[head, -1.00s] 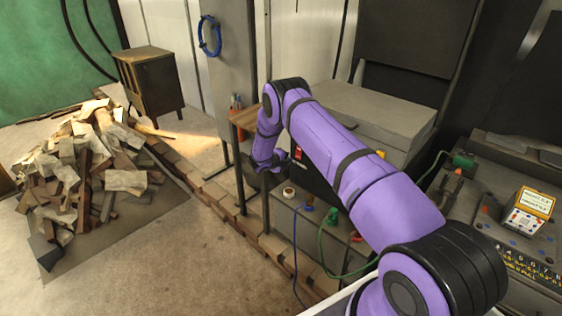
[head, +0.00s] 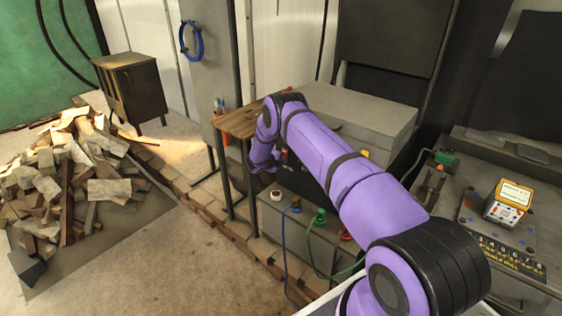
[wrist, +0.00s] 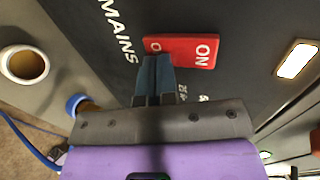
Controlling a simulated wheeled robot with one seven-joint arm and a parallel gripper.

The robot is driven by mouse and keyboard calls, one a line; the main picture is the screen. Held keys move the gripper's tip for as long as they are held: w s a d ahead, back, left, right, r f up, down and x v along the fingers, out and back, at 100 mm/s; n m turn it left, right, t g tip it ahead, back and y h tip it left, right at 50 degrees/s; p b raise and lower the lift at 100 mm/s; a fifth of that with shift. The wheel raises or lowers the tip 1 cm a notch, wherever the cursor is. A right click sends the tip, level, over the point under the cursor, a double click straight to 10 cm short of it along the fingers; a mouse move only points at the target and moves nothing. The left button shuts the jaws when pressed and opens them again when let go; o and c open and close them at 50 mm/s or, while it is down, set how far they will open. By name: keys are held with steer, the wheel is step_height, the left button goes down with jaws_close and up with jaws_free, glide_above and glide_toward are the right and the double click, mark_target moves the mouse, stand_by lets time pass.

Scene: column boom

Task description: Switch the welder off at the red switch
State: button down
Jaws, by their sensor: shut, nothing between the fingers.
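The red switch (wrist: 190,50) is a rocker on the dark front panel in the wrist view, marked ON at its right end and O at its left, beside the lettering MAINS. My gripper (wrist: 152,62) is shut and empty. Its fingertips are at the O end and cover part of it; I cannot tell whether they touch. The welder (head: 365,108) is the large grey-topped box in the head view. There my arm hides most of its front panel, and my gripper's fingertips cannot be made out.
A bright lamp (wrist: 297,60) glows on the panel. A wooden-topped table (head: 240,122) stands left of my arm. A rubble heap lies further left.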

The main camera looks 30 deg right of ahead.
steer(key=shift+d+f, duration=0.15)
steer(key=shift+d, duration=0.05)
stand_by(0.3)
steer(key=shift+r+h, duration=0.3)
steer(key=shift+r, duration=0.55)
steer(key=v, duration=1.4)
steer(key=shift+f, duration=0.2)
steer(key=shift+s, duration=0.1)
